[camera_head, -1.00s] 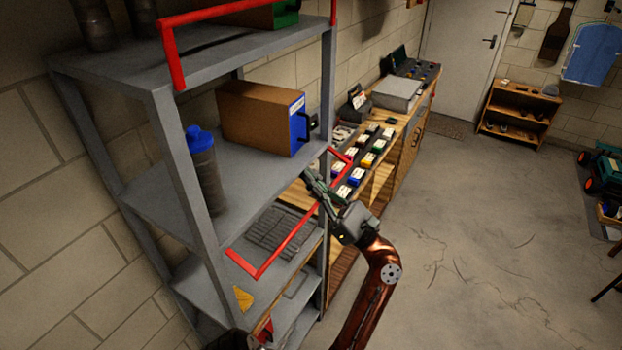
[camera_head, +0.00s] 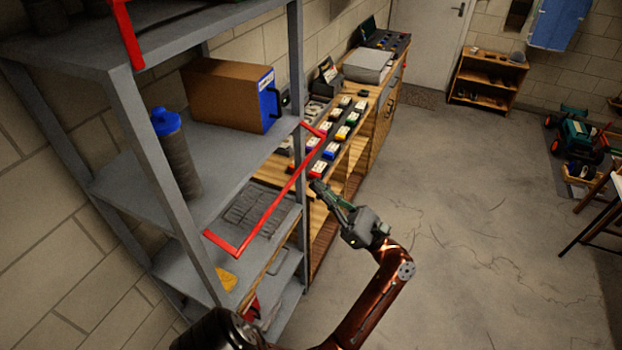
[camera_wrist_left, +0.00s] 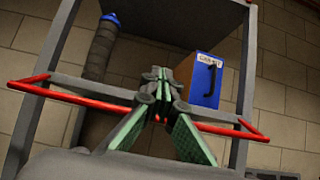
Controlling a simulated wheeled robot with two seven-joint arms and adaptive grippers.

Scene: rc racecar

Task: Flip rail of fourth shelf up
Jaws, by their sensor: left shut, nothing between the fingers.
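A red rail (camera_head: 283,193) juts out from the front posts of the grey metal shelf unit (camera_head: 165,170), near the level of the shelf that holds a box and a bottle. Its long bar and both short end arms show. In the left wrist view the rail (camera_wrist_left: 90,92) runs across behind my fingers. My left gripper (camera_head: 317,187) is shut and empty, just right of the rail's long bar and apart from it in the head view. In the left wrist view its fingertips (camera_wrist_left: 160,77) point toward the shelf. My right gripper is not in view.
A brown box with a blue front (camera_head: 235,95) and a blue-capped grey bottle (camera_head: 175,155) stand on the shelf. Another red rail (camera_head: 127,35) is at the top shelf. A wooden workbench (camera_head: 375,115) stands beyond.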

